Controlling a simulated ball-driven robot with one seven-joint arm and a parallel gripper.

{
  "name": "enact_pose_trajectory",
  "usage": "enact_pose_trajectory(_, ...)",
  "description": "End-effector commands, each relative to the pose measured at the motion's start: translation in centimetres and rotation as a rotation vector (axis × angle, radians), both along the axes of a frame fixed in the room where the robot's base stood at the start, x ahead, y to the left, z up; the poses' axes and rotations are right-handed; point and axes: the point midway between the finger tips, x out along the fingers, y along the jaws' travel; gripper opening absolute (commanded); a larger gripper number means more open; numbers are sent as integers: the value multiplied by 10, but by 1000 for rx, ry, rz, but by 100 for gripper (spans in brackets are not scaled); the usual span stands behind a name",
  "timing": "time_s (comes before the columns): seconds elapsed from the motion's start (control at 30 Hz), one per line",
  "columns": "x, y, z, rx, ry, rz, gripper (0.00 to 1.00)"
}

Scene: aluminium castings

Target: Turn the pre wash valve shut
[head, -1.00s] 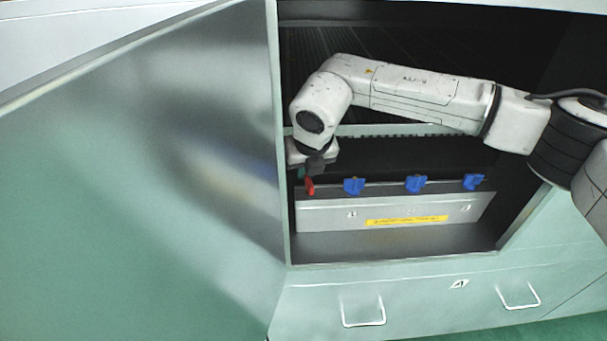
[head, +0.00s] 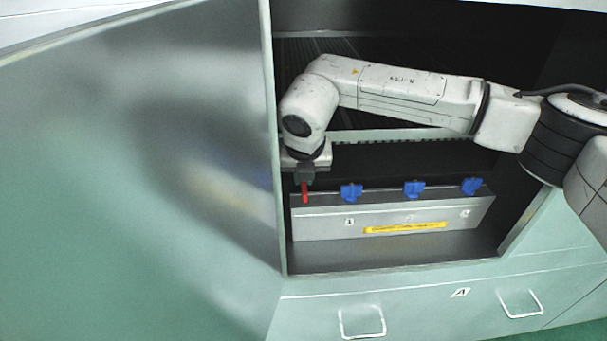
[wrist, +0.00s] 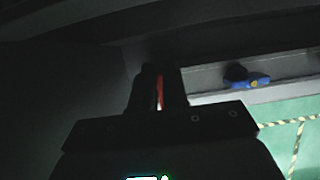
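A red valve handle (head: 305,193) is at the left end of a grey metal box inside the open cabinet. My gripper (head: 304,181) points down at it from above. In the wrist view the red handle (wrist: 160,88) shows as a thin upright strip between the two dark fingers of my gripper (wrist: 161,85), which look closed against both its sides. The lower part of the handle is hidden there. The labels on the box are too small to read, so no valve's name can be told.
Three blue valve handles, left (head: 351,193), middle (head: 413,189) and right (head: 472,186), stand along the grey box (head: 400,216), which bears a yellow label (head: 405,228). The open cabinet door (head: 130,170) is close to the left of my gripper. Drawers with handles lie below.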

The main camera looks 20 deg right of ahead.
Motion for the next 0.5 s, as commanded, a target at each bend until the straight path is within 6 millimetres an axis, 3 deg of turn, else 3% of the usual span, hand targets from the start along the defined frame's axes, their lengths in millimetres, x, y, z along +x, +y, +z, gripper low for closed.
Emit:
enact_pose_trajectory(0.23,0,0,0,0,0,0,38)
enact_pose_trajectory(0.5,0,0,0,0,0,1,38)
